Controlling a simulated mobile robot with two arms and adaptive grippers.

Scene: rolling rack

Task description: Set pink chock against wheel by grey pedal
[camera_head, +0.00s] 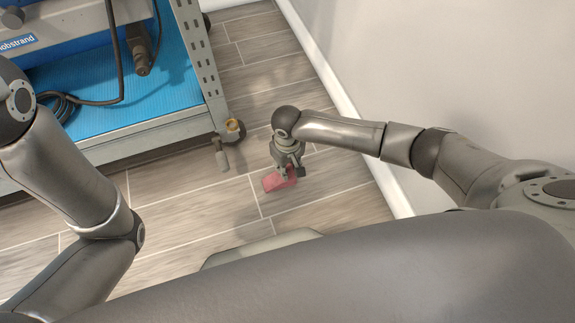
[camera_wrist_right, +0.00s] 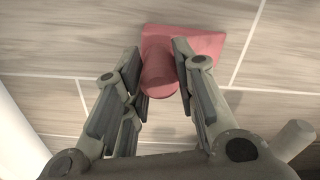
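The pink chock (camera_head: 272,182) lies on the floor to the right of the rack's front corner. My right gripper (camera_head: 287,172) is low over it and hides part of it. In the right wrist view the chock (camera_wrist_right: 208,44) has a flat, wide part and a rounded knob. The knob is between the fingertips of my right gripper (camera_wrist_right: 158,68); the fingers are apart, with a gap on the left side. The grey pedal (camera_head: 221,158) sticks out by the wheel (camera_head: 233,130) at the rack's corner, left of the gripper. My left gripper is out of view.
The rolling rack (camera_head: 150,134) with a blue shelf (camera_head: 165,88) fills the upper left. A cable and a dark tool lie on it. A white wall with a baseboard (camera_head: 335,80) runs along the right. The floor between the chock and the pedal is clear.

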